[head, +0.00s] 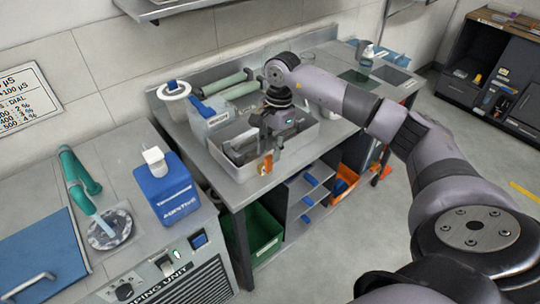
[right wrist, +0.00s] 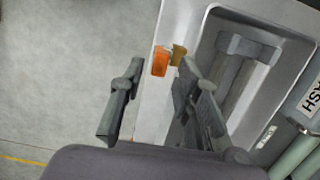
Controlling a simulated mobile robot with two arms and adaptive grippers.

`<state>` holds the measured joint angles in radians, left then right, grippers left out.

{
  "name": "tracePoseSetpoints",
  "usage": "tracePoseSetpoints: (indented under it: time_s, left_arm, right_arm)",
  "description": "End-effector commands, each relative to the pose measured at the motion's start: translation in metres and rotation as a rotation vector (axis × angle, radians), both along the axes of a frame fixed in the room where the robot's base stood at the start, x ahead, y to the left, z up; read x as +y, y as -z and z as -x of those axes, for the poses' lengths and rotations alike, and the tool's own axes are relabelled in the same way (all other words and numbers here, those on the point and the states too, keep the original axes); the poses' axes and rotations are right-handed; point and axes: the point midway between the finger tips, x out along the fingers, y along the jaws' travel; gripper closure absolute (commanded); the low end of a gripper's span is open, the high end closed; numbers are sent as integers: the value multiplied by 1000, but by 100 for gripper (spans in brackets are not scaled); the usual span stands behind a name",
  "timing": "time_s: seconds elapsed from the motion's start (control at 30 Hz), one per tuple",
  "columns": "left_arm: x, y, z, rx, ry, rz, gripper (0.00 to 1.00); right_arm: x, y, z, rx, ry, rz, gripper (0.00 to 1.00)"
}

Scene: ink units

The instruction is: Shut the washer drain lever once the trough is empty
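The washer trough (head: 302,135) is a light grey open basin on the bench, and it also shows in the right wrist view (right wrist: 197,65). A dark grey bar-shaped piece (right wrist: 236,75) lies inside; I see no liquid, but part of the floor is hidden. The orange drain lever (head: 265,165) is at the trough's front wall beside a brass-coloured fitting (right wrist: 178,55). My right gripper (head: 270,138) is over the trough's front side. In the right wrist view its fingers (right wrist: 158,80) are apart, with the orange lever (right wrist: 159,61) showing between their tips; contact cannot be told. My left gripper is out of view.
A whitish jug (head: 208,118) and green rollers (head: 230,84) stand behind the trough. A blue box (head: 167,188) and green pipe (head: 80,172) are on the left unit. A green bin (head: 262,232) is below. Open floor lies to the right.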

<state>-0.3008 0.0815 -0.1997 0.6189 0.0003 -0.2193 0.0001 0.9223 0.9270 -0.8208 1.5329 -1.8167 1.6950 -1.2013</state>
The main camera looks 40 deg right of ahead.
Motion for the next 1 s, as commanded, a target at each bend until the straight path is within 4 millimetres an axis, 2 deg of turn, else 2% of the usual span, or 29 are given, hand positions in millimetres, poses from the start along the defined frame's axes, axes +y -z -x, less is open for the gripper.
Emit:
tracePoseSetpoints:
  time_s: [0.03,0.2,0.4,0.6,1.0]
  left_arm:
    - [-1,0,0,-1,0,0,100]
    - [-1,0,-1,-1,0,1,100]
    - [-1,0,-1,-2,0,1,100]
    - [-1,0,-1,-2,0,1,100]
    - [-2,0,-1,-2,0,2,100]
  right_arm:
    - [-2,-13,-1,-4,2,0,70]
    - [-8,-49,-2,-4,3,1,70]
    - [-12,-78,-2,-2,2,0,70]
    - [-14,-87,-1,1,2,1,70]
    - [-14,-87,-1,1,2,1,70]
